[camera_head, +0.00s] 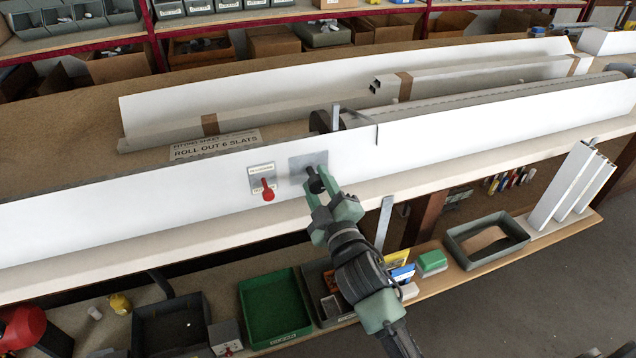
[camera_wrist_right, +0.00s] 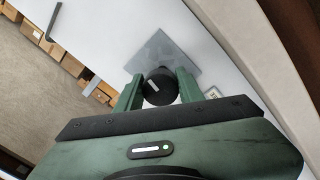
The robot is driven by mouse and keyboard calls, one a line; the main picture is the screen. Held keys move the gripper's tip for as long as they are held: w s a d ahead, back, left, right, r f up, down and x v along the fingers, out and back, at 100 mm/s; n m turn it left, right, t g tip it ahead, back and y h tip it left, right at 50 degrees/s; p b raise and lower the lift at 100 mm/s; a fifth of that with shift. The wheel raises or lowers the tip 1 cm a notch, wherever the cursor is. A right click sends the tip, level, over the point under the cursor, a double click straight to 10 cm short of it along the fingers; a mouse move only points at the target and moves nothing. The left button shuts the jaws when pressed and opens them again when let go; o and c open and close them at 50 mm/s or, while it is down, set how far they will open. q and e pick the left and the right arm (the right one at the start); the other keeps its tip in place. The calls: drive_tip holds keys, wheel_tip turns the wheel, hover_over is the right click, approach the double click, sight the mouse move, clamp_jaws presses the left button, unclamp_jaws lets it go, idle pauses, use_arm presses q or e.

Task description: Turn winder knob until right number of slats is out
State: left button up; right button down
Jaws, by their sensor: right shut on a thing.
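The black winder knob (camera_head: 316,184) sits on a grey plate (camera_head: 299,165) on the white front panel. My right gripper (camera_head: 320,187) is shut on the knob, with a finger on either side of it. In the right wrist view the knob (camera_wrist_right: 160,86) shows between the green fingers, with a pale mark on its face. A red-handled lever (camera_head: 267,190) on a labelled plate is left of the knob. The sheet (camera_head: 214,145) behind the panel reads "ROLL OUT 6 SLATS". A long grey profile (camera_head: 480,98) lies behind the panel; I cannot count slats. My left gripper is not in view.
A long white panel (camera_head: 120,209) runs across the bench front. White profiles (camera_head: 572,185) lean at the lower right by a grey tray (camera_head: 487,239). Green (camera_head: 274,308) and dark bins stand on the lower shelf under my right arm. Boxes line the back shelf.

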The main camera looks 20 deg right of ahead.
drive_tip(key=shift+f, duration=0.2)
idle(0.4)
drive_tip(key=c, duration=0.9)
unclamp_jaws()
drive_tip(key=shift+c, duration=0.2)
drive_tip(key=shift+r, duration=0.1)
drive_tip(key=shift+s, duration=0.1)
drive_tip(key=s, duration=0.5)
drive_tip(key=s+b, duration=0.1)
drive_tip(key=s, duration=0.1)
drive_tip(key=shift+s+f, duration=0.25)
drive_tip(key=shift+s, duration=0.1)
